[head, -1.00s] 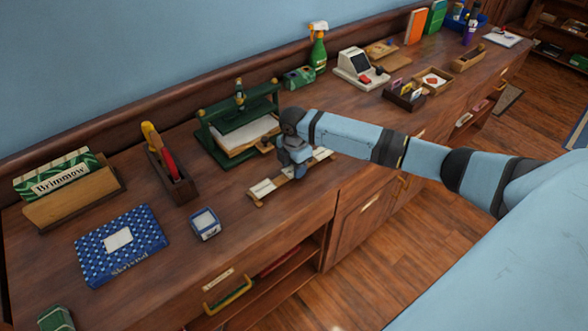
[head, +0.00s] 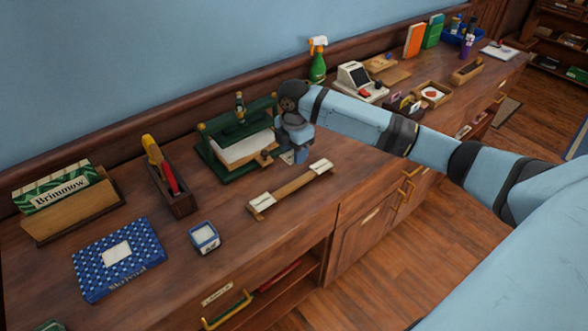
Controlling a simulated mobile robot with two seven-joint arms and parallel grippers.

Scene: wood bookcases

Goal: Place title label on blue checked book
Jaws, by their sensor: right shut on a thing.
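The blue checked book (head: 92,262) lies flat at the front left of the counter, with a pale blank patch on its cover and white lettering along its near edge. My right gripper (head: 290,157) is just behind the wooden label strip (head: 290,189), in front of the green press. It is shut on a small pale piece that looks like a label (head: 286,157), mostly hidden by the fingers. Pale labels show at both ends of the strip; its middle is bare wood. My left gripper is out of view.
A wooden holder with tools (head: 171,190), the green press (head: 238,170) and a stand with the Brimmow book (head: 72,208) line the back. Bare counter lies around the pot.

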